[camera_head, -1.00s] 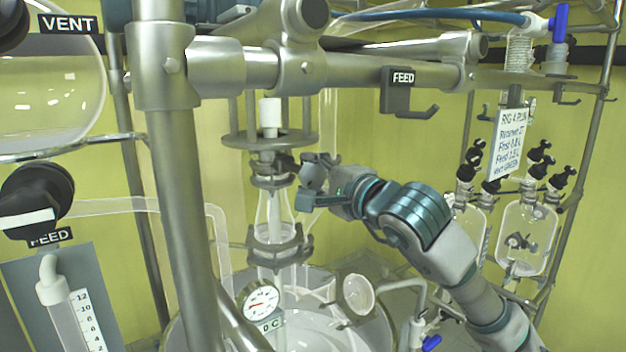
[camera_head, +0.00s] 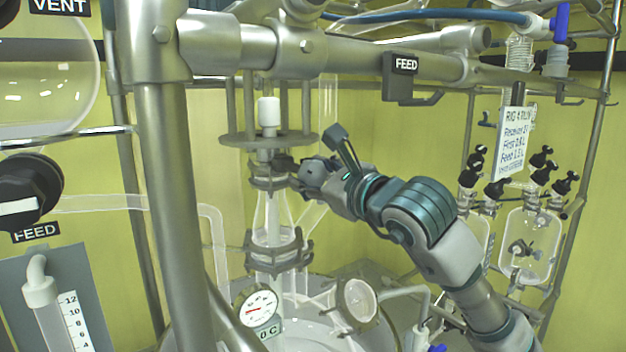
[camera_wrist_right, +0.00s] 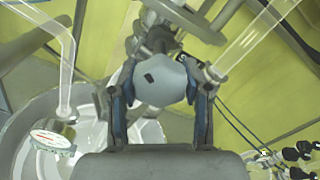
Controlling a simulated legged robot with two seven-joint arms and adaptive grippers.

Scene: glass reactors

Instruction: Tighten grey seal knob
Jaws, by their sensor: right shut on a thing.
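The grey seal knob (camera_wrist_right: 160,82) is a rounded, light grey piece with a small dark mark, seen in the wrist view between the two fingers. My right gripper (camera_wrist_right: 160,100) is shut on it, one finger on each side. In the head view the grey knob (camera_head: 312,171) sits at the right side of the clamped glass neck, below a metal ring plate. My right gripper (camera_head: 322,178) reaches it from the right, with one finger link pointing up. The far side of the knob is hidden. My left gripper is not in view.
A glass neck (camera_head: 273,222) with metal clamps stands left of the gripper. A dial gauge (camera_head: 258,306) and a round glass port (camera_head: 357,302) are below. A thick metal pipe frame (camera_head: 160,200) stands at left. Glass receivers (camera_head: 527,240) hang at right.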

